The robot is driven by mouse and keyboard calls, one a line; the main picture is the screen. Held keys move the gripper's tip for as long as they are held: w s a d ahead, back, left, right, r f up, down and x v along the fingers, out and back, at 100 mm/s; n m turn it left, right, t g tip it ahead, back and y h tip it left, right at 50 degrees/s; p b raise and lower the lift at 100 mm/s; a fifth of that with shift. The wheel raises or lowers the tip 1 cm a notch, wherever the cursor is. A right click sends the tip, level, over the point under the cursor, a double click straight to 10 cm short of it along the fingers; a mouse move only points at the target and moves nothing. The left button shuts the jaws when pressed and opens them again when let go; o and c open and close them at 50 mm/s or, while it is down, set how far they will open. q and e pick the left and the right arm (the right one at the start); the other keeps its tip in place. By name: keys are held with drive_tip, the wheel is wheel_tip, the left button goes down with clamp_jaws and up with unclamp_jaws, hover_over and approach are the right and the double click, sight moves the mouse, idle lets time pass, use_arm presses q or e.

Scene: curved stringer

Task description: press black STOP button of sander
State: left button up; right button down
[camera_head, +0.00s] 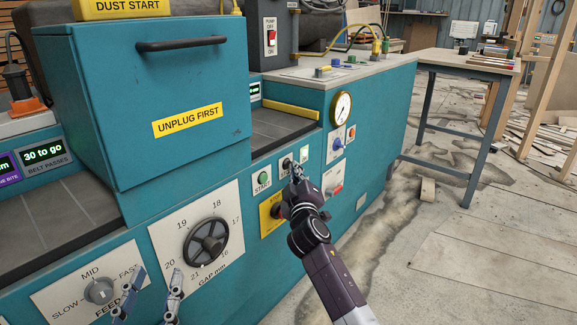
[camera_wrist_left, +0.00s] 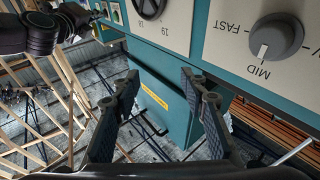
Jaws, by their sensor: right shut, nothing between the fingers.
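The teal sander (camera_head: 300,130) fills the left and middle of the head view. The green START button (camera_head: 264,179) sits on its front panel. Just right of it is a small plate with a dark button (camera_head: 286,162), seemingly the black STOP, partly covered by my right gripper; its label is not readable. My right gripper (camera_head: 296,173) is shut and empty, its tip right at this plate; I cannot tell whether it touches. My left gripper (camera_head: 152,286) is open and empty in front of the panel, between the FEED knob (camera_head: 99,291) and GAP wheel (camera_head: 206,242); its open fingers show in the left wrist view (camera_wrist_left: 158,85).
A white plate with a red switch (camera_head: 334,178), a blue knob (camera_head: 338,143) and a gauge (camera_head: 340,109) are to the right. A workbench (camera_head: 465,62) stands beyond; the floor between has a wood block (camera_head: 428,190).

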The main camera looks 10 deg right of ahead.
use_arm(q)
drive_tip(key=shift+s+d+r+t+h, duration=0.15)
drive_tip(key=shift+r+t, duration=0.15)
drive_tip(key=shift+r, duration=0.35)
drive_tip(key=shift+s+a+r+t+h, duration=0.15)
drive_tip(key=shift+r+t, duration=0.15)
drive_tip(key=shift+r, duration=0.35)
use_arm(e)
drive_tip(key=shift+w+a, duration=0.2)
drive_tip(key=shift+w, duration=0.05)
idle(0.9)
use_arm(q)
drive_tip(key=shift+d+f, duration=0.1)
drive_tip(key=shift+d, duration=0.05)
wheel_tip(320, 180, down, 7)
drive_tip(key=w+g+y, duration=0.1)
drive_tip(key=g, duration=0.2)
drive_tip(key=shift+a+r+p, duration=0.2)
drive_tip(key=shift+a+p, duration=0.15)
drive_tip(key=shift+p, duration=0.05)
use_arm(e)
drive_tip(key=shift+s+d, duration=0.55)
drive_tip(key=shift+s, duration=0.15)
